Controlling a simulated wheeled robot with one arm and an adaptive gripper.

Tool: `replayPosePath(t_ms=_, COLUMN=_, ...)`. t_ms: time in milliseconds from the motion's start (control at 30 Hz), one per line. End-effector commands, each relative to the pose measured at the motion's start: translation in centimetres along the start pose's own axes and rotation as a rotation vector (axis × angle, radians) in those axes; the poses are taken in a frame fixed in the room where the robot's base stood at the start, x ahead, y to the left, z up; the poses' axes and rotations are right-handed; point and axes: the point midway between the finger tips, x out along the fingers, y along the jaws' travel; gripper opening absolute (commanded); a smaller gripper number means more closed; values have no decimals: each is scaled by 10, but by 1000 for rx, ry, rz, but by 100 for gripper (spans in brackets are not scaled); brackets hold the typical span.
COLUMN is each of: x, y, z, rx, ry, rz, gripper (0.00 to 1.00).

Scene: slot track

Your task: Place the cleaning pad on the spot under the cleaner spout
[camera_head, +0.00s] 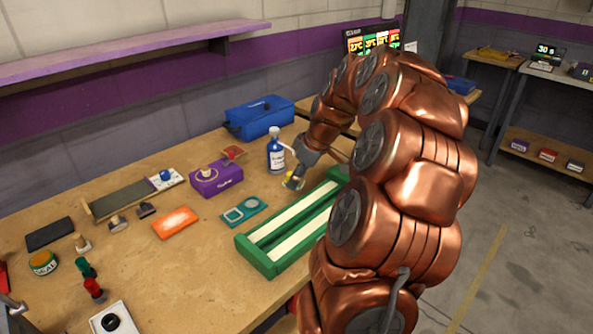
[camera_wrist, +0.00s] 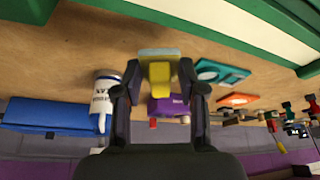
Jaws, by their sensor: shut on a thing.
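The cleaning pad (camera_wrist: 158,70) is a small yellow block with a pale grey-blue face. My gripper (camera_wrist: 160,88) is shut on it, with a dark finger on each side. In the head view my gripper (camera_head: 296,176) holds the pad above the table, just right of and nearer than the cleaner bottle; its exact height cannot be told. The cleaner bottle (camera_head: 276,154) is blue with a white label and stands upright. It also shows in the wrist view (camera_wrist: 104,92), left of my gripper. The spot under its spout cannot be made out.
A green track (camera_head: 257,255) with pale strips lies close on the right. A teal holder (camera_head: 232,216), an orange pad (camera_head: 175,222) and a purple box (camera_head: 228,179) lie to the left. A blue case (camera_head: 258,117) stands behind. Bare table lies around the orange pad.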

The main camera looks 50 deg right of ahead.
Motion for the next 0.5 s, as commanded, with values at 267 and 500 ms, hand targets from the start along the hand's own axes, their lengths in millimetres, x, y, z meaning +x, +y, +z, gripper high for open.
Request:
replayPosePath(t_ms=267, x=10, y=34, z=-13, rx=2, ry=-2, rz=-3, gripper=8)
replayPosePath(t_ms=500, x=16, y=58, z=-22, rx=1, ry=-2, rz=-2, gripper=8)
